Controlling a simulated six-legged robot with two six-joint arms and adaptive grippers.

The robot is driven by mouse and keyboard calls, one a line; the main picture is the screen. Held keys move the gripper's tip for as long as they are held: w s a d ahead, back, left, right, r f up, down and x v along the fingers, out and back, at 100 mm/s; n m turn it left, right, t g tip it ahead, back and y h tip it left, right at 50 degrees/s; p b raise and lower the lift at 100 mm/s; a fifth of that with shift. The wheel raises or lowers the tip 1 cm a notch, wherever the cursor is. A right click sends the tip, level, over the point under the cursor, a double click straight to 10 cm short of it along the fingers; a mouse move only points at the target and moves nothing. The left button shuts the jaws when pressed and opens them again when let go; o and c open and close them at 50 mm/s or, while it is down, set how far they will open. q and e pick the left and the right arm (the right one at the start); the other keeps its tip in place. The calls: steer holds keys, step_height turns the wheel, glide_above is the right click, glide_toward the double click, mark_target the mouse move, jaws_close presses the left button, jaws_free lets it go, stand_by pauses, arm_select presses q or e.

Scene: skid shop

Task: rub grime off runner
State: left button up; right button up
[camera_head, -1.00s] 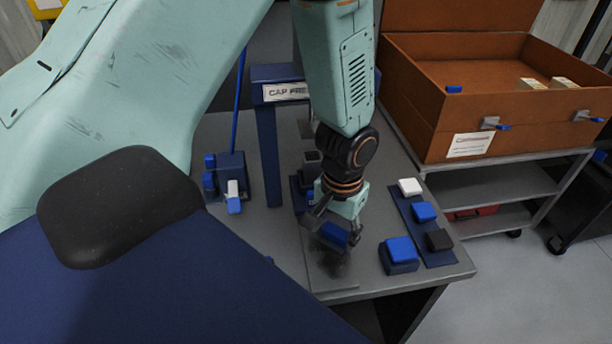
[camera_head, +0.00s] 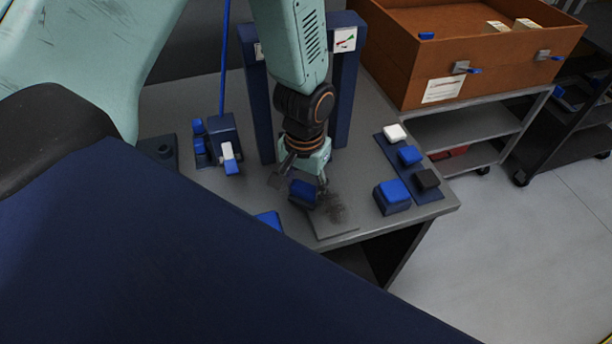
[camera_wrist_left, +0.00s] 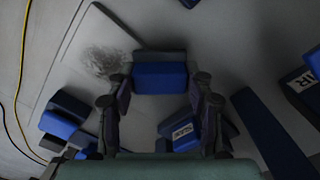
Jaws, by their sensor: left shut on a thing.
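The runner (camera_head: 335,229) looks like a flat pale grey plate near the front edge of the grey bench. A dark, smudgy patch of grime (camera_head: 336,209) lies on it; the grime also shows in the left wrist view (camera_wrist_left: 103,61). My left gripper (camera_head: 304,184) points down and is shut on a blue block with a dark navy part (camera_head: 303,194). In the left wrist view the held block (camera_wrist_left: 160,78) sits between the fingers, beside the grime. I cannot tell whether it touches the surface. My right gripper is not in view.
A navy press frame (camera_head: 345,90) stands behind my gripper. To the right are a blue block (camera_head: 392,197) and a navy strip (camera_head: 430,194) with white, blue and black pieces. A lever device (camera_head: 225,135) stands left. A brown box (camera_head: 400,75) sits on a cart.

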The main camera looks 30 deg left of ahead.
arm_select(q)
step_height(320, 180, up, 2)
steer(key=shift+r, duration=0.1)
steer(key=shift+r+p, duration=0.25)
steer(key=shift+p, duration=0.3)
steer(key=shift+w+d+r+p, duration=0.1)
steer(key=shift+d+r+p, duration=0.25)
steer(key=shift+r+p, duration=0.3)
steer(key=shift+w+r+p, duration=0.1)
steer(key=shift+r+p, duration=0.25)
steer(key=shift+p, duration=0.05)
steer(key=shift+a+r+p, duration=0.25)
steer(key=shift+r+p, duration=0.8)
steer(key=shift+p, duration=0.05)
steer(key=shift+r+p, duration=0.4)
steer(key=shift+d+r, duration=0.2)
steer(key=shift+r, duration=0.05)
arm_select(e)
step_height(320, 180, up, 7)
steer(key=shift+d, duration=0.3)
arm_select(q)
steer(key=shift+f, duration=0.1)
